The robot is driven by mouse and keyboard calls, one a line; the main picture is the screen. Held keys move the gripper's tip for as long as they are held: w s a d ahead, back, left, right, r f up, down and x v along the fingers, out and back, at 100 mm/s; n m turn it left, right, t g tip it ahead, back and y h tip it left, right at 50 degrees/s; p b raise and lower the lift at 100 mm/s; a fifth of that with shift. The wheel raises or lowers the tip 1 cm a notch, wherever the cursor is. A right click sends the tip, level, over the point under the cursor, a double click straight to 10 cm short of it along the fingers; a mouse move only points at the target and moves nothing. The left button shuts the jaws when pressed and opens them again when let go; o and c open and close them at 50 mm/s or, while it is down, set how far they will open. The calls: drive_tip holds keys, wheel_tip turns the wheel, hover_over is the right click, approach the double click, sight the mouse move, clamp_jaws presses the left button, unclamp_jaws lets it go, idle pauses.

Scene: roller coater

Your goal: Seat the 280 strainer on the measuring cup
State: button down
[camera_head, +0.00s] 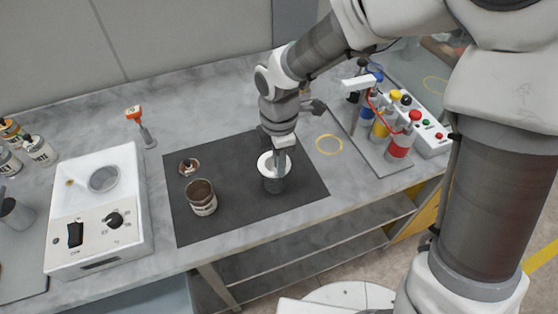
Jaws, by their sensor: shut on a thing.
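My gripper (282,163) points down over the right half of the dark mat and is shut on a white-rimmed round piece (265,161), which looks like the strainer. At this size I cannot tell whether the two touch or whether the rim is level. My fingers hide the right part of the rim.
A brown-filled can (202,197) and a small round lid (189,167) are on the dark mat (240,215). A white machine (100,210) stands left, an orange-topped tool (140,125) behind it. Coloured bottles (399,143) and a button box (425,130) stand right.

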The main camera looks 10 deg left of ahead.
drive_tip(key=shift+s+f, duration=0.1)
drive_tip(key=shift+f, duration=0.2)
drive_tip(key=shift+d+f+b, duration=0.1)
drive_tip(key=shift+f+b, duration=0.4)
drive_tip(key=shift+f, duration=0.2)
drive_tip(key=shift+s, duration=0.1)
drive_tip(key=shift+r, duration=0.15)
drive_tip(key=c, duration=0.8)
unclamp_jaws()
drive_tip(key=shift+r+p, duration=0.15)
drive_tip(key=shift+p, duration=0.15)
